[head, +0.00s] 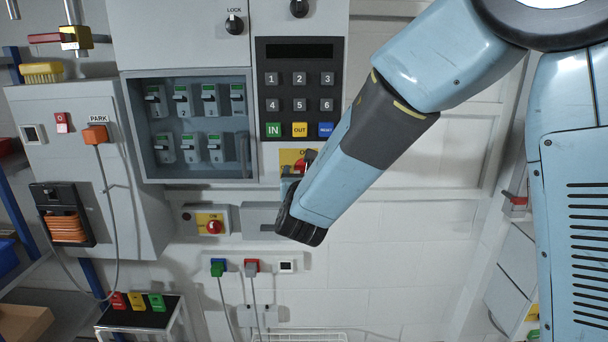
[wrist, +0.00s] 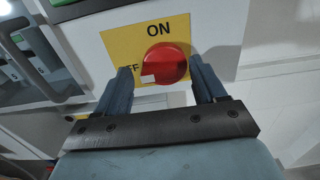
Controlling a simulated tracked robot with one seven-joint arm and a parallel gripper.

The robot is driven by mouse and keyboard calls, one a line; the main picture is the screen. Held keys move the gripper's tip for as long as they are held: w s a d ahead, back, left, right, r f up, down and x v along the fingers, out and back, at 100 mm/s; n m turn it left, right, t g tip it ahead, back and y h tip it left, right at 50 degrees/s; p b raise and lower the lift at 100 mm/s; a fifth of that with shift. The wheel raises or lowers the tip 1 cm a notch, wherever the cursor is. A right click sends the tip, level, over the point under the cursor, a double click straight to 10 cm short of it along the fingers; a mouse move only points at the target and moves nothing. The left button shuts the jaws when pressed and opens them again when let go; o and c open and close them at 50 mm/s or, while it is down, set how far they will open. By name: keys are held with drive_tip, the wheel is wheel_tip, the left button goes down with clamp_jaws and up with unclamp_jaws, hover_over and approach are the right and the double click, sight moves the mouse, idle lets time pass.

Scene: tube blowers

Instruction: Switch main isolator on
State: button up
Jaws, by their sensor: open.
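The main isolator is a red rotary knob (wrist: 167,64) on a yellow plate (wrist: 122,45), with ON above it and a partly hidden OFF label at its left. A white mark on the knob's lower left side points towards the OFF label. My gripper (wrist: 161,67) is open, with one finger on each side of the knob; I cannot tell whether either finger touches it. In the head view, the yellow plate (head: 288,156) and the red knob (head: 308,157) are partly hidden behind my arm, and the fingers are mostly hidden.
A keypad (head: 299,90) is above the isolator. A glass-fronted breaker box (head: 188,175) is to its left. A smaller red switch (head: 214,227) on a yellow plate is lower left. Plugged cables (head: 251,266) hang below. The wall (head: 420,250) at lower right is bare.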

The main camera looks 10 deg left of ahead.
drive_tip(key=c, duration=1.1)
drive_tip(key=shift+o, duration=0.2)
drive_tip(key=shift+m, duration=0.5)
drive_tip(key=m, duration=0.3)
drive_tip(key=shift+d+r+m, duration=0.1)
drive_tip(key=shift+d+m, duration=0.05)
drive_tip(key=shift+m, duration=0.25)
drive_tip(key=shift+w+d+m, duration=0.1)
drive_tip(key=shift+d+m, duration=0.05)
drive_tip(key=shift+m, duration=2.05)
drive_tip(key=shift+d+m, duration=0.15)
drive_tip(key=shift+m, duration=2.05)
drive_tip(key=shift+w+d+m, duration=0.1)
drive_tip(key=shift+d+m, duration=0.05)
drive_tip(key=shift+m, duration=2.05)
